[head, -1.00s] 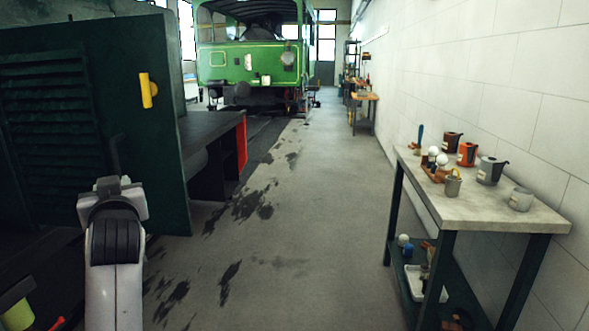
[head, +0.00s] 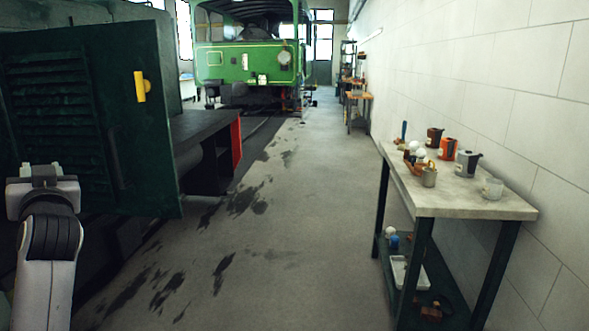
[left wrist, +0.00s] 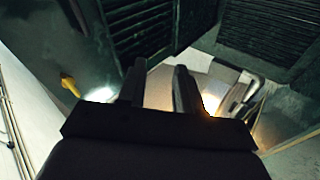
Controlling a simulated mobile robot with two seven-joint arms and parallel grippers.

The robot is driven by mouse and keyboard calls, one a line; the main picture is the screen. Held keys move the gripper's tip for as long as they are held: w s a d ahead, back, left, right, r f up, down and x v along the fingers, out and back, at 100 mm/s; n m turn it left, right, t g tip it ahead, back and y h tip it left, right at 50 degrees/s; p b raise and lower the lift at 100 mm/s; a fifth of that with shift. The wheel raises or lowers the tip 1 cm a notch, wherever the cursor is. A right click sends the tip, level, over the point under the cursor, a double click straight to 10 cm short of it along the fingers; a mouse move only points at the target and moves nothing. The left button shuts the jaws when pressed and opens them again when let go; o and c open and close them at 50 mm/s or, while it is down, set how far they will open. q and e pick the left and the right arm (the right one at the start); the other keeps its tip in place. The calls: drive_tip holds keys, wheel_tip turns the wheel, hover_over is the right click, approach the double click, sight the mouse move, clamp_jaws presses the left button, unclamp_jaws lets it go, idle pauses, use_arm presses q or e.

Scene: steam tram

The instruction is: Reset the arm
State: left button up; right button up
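My left arm comes in at the lower left of the head view. Its grey and black wrist end (head: 42,190) is in front of the dark green louvred door, and the fingers are hard to make out there. In the left wrist view my left gripper (left wrist: 160,68) shows two dark fingers apart, with nothing seen between them. My right arm and gripper are not in view.
The dark green door (head: 150,160) with a yellow handle (head: 141,87) stands close on the left. A workbench (head: 455,198) with pots and cups stands along the right wall. A green tram (head: 250,60) is at the back. The floor (head: 310,220) between is clear.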

use_arm(q)
drive_tip(key=s+a+r+g+y, duration=0.1)
drive_tip(key=s+a+r+y, duration=0.5)
drive_tip(key=a+r, duration=0.4)
drive_tip(key=w+d+f+m+t+h, duration=0.25)
drive_tip(key=f+m+h, duration=0.2)
drive_tip(key=f, duration=0.45)
drive_tip(key=w+d+f+m+t+h, duration=0.1)
drive_tip(key=d+f+m+h, duration=0.3)
drive_tip(key=f, duration=0.5)
drive_tip(key=s+d+f+m+g+h, duration=0.1)
drive_tip(key=s+d+f+m+h, duration=0.2)
drive_tip(key=f, duration=0.8)
drive_tip(key=s+d+f+m+g+h, duration=0.15)
drive_tip(key=d+f+h, duration=0.3)
drive_tip(key=f, duration=0.55)
drive_tip(key=s+d+f+g+h, duration=0.3)
drive_tip(key=s+d+f, duration=0.2)
drive_tip(key=s+f, duration=0.45)
drive_tip(key=s+d+f+g+h, duration=0.2)
drive_tip(key=s+d+f, duration=0.3)
drive_tip(key=s+f, duration=0.5)
drive_tip(key=d+r+n+p, duration=0.1)
drive_tip(key=d+r+n, duration=0.2)
drive_tip(key=d, duration=0.7)
drive_tip(key=shift+s+n+t+h+p, duration=0.35)
drive_tip(key=shift+n+t+h+p, duration=0.05)
drive_tip(key=shift+n, duration=0.4)
